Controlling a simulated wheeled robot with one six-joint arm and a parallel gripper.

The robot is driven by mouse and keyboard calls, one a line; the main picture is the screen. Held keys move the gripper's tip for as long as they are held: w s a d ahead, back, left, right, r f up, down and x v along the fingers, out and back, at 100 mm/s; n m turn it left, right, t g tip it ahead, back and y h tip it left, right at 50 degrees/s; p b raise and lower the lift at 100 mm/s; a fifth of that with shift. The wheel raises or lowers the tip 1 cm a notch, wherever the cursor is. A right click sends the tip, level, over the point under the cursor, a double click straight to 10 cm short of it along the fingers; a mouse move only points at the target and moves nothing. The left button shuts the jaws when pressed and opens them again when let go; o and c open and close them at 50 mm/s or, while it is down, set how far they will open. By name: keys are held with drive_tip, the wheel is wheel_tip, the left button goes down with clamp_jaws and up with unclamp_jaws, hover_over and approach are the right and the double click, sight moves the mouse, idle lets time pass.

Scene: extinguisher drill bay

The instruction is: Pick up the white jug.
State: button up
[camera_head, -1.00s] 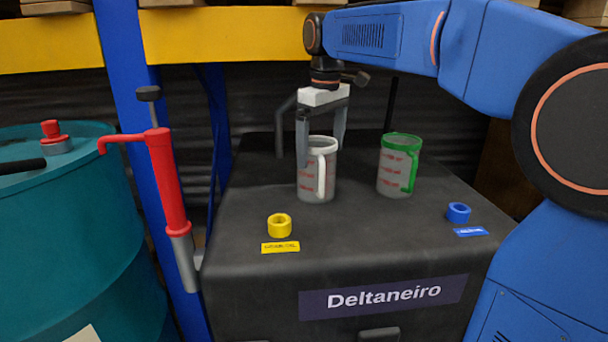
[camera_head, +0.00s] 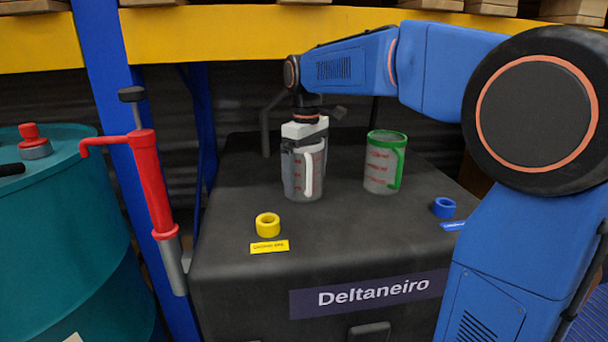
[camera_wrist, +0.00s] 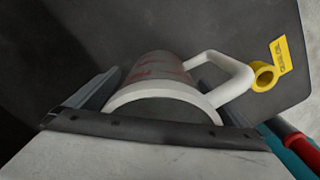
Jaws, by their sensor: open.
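The white jug (camera_head: 306,183) stands upright on the dark cabinet top, clear-walled with red marks and a white handle facing the viewer. My gripper (camera_head: 304,172) points down over it, with its fingers reaching down around the jug's sides. In the wrist view the jug's white rim (camera_wrist: 165,92) lies close under the gripper body, and the grey fingers (camera_wrist: 163,95) show on either side of it. The jaws are open, and the far finger is mostly hidden behind the jug in the head view.
A green-rimmed jug (camera_head: 384,162) stands just right of the white one. A yellow ring (camera_head: 267,225) and a blue ring (camera_head: 443,207) lie nearer the front of the cabinet (camera_head: 225,270). A red hand pump (camera_head: 153,185) and teal drum (camera_head: 70,235) stand at left.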

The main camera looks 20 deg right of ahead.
drive_tip(key=c, duration=1.2)
drive_tip(key=shift+r, duration=0.1)
